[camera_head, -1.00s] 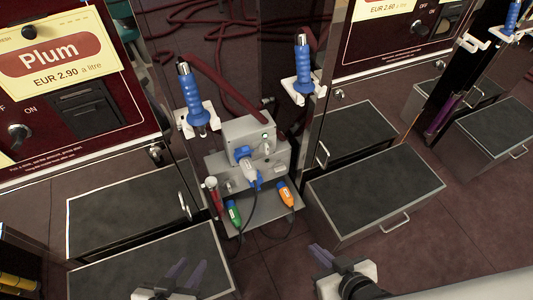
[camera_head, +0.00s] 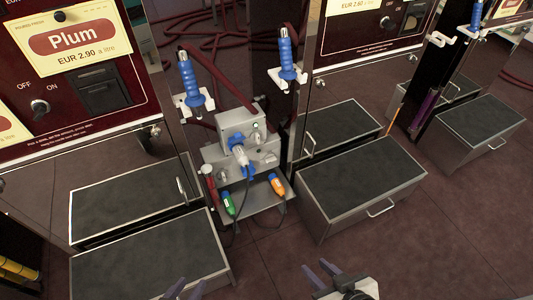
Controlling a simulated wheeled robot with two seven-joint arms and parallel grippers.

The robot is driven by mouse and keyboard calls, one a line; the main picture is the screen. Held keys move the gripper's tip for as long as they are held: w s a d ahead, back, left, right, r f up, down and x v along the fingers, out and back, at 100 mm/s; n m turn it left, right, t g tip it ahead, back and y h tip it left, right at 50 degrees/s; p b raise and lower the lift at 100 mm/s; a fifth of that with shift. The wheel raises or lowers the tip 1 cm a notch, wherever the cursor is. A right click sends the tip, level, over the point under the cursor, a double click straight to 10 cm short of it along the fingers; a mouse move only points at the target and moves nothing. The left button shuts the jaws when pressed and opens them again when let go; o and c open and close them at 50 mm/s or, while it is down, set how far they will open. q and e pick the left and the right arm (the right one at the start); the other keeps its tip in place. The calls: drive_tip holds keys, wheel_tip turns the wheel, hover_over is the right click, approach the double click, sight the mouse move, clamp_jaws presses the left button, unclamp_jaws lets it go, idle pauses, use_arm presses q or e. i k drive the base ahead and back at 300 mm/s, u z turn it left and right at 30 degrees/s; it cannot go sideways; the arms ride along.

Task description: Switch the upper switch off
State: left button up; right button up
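A grey control unit stands between two pumps, with an upper box (camera_head: 236,121) on top of a wider lower box (camera_head: 211,155). The upper box has a small green light and a small switch (camera_head: 257,136) on its right side; its exact setting is too small to tell. A blue and white plug (camera_head: 239,148) sits at the front of the unit and partly covers it. My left gripper (camera_head: 185,289) is at the bottom edge, open and empty, well in front of the unit. My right gripper (camera_head: 321,271) is at the bottom, right of centre, also open and empty.
A shelf (camera_head: 258,198) under the unit holds a green connector (camera_head: 227,203) and an orange connector (camera_head: 276,184). Blue-handled nozzles (camera_head: 190,80) hang on either side. Grey-topped step boxes (camera_head: 365,178) flank the unit. The floor at the lower right is clear.

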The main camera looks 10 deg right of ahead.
sight(255, 135)
drive_tip(key=z, duration=0.1)
drive_tip(key=i, duration=0.5)
drive_tip(key=u, duration=0.8)
